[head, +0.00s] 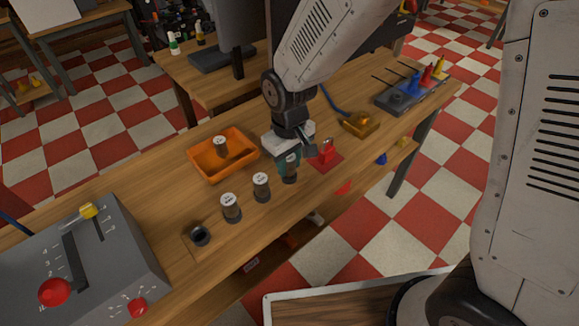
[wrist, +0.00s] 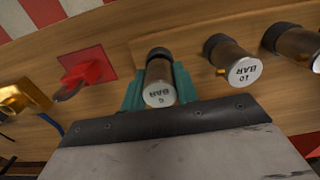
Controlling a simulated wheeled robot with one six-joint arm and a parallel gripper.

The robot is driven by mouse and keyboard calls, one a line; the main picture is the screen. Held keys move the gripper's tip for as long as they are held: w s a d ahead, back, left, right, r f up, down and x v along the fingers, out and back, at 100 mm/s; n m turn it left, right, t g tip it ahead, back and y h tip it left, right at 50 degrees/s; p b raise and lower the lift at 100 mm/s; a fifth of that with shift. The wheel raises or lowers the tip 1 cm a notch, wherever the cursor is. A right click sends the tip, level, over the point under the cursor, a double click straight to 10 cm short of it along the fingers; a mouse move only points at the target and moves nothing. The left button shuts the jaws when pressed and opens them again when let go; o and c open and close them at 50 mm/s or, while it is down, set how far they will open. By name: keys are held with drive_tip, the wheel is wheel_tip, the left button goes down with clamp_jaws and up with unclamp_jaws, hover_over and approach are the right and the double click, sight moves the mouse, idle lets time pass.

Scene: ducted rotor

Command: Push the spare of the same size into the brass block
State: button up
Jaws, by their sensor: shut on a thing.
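My gripper (head: 290,160) is shut on a dark brass cylinder with a white cap (wrist: 160,92), its teal fingers on both sides. The cap reads "BAR" with one digit, perhaps 5, upside down in the wrist view. The cylinder also shows below the gripper in the head view (head: 289,174), at the end of the row; I cannot tell whether it is lifted. The neighbouring cylinder reads 10 BAR (wrist: 240,65). Another cylinder stands at the row's left (head: 231,208). The brass block (head: 361,124) lies right of my gripper, with a blue hose; its opening is unclear.
An orange tray (head: 191,166) holds one white-capped cylinder (head: 220,147). An empty black socket (head: 200,236) is at the row's left end. A red part (head: 327,151) on a red mat stands between my gripper and the block. A grey control box (head: 115,250) is front left.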

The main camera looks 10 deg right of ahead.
drive_tip(key=shift+r, duration=0.15)
drive_tip(key=shift+r, duration=1.7)
drive_tip(key=shift+s, duration=0.1)
